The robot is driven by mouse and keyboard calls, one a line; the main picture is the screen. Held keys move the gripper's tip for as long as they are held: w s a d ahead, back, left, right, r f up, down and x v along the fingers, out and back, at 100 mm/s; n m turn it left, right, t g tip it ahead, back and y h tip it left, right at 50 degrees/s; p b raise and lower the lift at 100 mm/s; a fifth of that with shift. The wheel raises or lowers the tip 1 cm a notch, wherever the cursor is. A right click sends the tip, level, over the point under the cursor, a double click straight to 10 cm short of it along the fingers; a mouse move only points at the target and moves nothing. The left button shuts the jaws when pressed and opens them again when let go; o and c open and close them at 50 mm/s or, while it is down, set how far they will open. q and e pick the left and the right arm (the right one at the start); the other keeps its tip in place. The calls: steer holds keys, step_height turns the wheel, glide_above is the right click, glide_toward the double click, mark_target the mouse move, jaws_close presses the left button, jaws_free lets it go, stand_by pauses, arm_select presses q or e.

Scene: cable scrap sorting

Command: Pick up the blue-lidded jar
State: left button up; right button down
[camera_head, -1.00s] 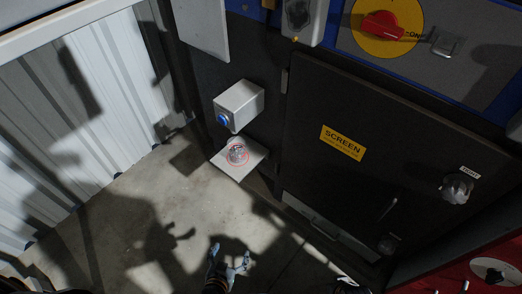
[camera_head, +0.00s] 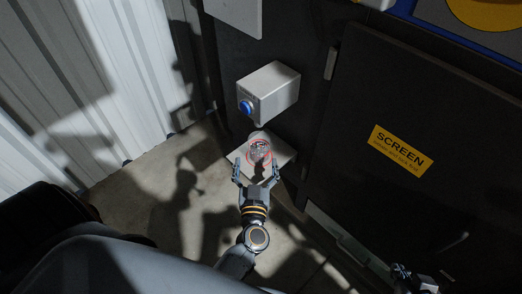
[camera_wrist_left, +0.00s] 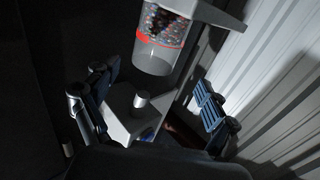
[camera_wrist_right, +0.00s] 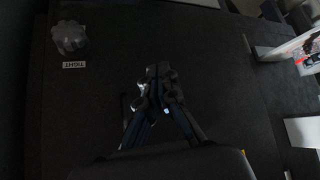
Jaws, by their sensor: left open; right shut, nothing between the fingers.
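A clear jar (camera_head: 259,148) with a red ring stands on a small pale shelf (camera_head: 282,158). In the left wrist view the jar (camera_wrist_left: 166,30) appears upside down, with dark mixed bits inside; I see no blue lid on it. My left gripper (camera_head: 257,174) is open, its fingers spread on the near side of the jar, apparently not gripping it. In the left wrist view, its fingers (camera_wrist_left: 157,100) are wide apart with nothing held. My right gripper (camera_wrist_right: 158,75) is shut and empty before a dark panel; in the head view it is at the lower right (camera_head: 402,271).
A grey box (camera_head: 274,88) with a blue button (camera_head: 246,106) juts out above the jar. A dark cabinet door with a yellow SCREEN label (camera_head: 401,150) is to the right. A corrugated wall (camera_head: 90,85) is at the left. A knob (camera_wrist_right: 70,36) shows in the right wrist view.

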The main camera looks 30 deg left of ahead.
mark_target(257, 151)
arm_select(q)
steer(key=x, duration=0.3)
steer(key=shift+w, duration=0.15)
steer(key=x, duration=0.1)
steer(key=b+x, duration=0.1)
steer(key=x, duration=0.2)
steer(key=shift+w+r+b, duration=0.4)
steer(key=shift+w, duration=0.05)
steer(key=c, duration=1.4)
arm_select(e)
steer(key=w+a+r+t+y, duration=0.1)
steer(key=w+a+r+t, duration=0.1)
steer(key=w+r+t, duration=0.3)
steer(key=shift+w+a+r+y, duration=0.3)
steer(key=shift+w+a+r, duration=0.05)
steer(key=shift+w+r, duration=0.45)
arm_select(q)
steer(key=shift+c, duration=0.2)
arm_select(e)
steer(key=shift+f, duration=0.1)
